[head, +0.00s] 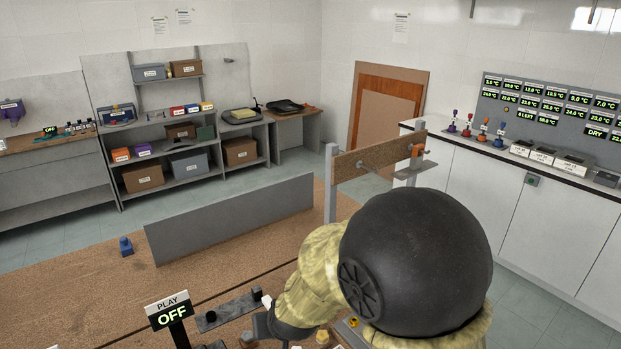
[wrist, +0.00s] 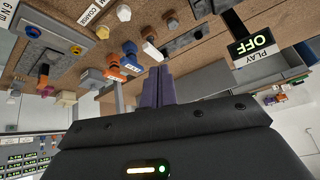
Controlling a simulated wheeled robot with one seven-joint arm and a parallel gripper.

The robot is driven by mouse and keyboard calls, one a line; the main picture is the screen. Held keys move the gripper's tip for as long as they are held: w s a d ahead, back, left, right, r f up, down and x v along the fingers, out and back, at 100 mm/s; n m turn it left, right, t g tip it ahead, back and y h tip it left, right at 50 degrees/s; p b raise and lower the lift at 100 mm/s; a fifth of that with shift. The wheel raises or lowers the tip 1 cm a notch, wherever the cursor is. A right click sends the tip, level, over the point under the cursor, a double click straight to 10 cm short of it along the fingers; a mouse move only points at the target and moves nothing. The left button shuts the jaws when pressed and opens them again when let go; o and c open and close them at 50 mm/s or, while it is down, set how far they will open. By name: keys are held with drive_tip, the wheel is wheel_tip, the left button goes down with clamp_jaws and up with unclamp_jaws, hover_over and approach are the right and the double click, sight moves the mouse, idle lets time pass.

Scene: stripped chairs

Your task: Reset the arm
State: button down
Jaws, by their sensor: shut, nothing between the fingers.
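My gripper (wrist: 158,86) shows in the wrist view, its two dark purple fingers pressed together with nothing between them. The picture there is upside down. The fingers point toward a brown bench with several small parts, and I cannot tell whether they touch anything. In the head view my arm, with a large black rounded cover and a yellowish camouflage sleeve, fills the lower right and hides part of the bench. The gripper fingers are not clearly visible there.
A "PLAY OFF" sign (head: 171,311) stands at the bench's front, and it also shows in the wrist view (wrist: 252,46). A grey upright panel (head: 230,220) crosses the bench. A wooden crossbar (head: 378,155) stands behind my arm. A blue part (head: 126,246) sits at left on clear bench.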

drive_tip(key=s+d+m+g+h, duration=0.1)
drive_tip(key=s+d, duration=0.4)
drive_tip(key=d, duration=0.6)
drive_tip(key=s+d+m+g+h, duration=0.1)
drive_tip(key=s+d, duration=0.4)
drive_tip(key=d, duration=0.6)
drive_tip(key=shift+d+r+m+g+h+b, duration=0.2)
drive_tip(key=shift+r+m+g+h+b, duration=0.2)
drive_tip(key=shift+g, duration=0.4)
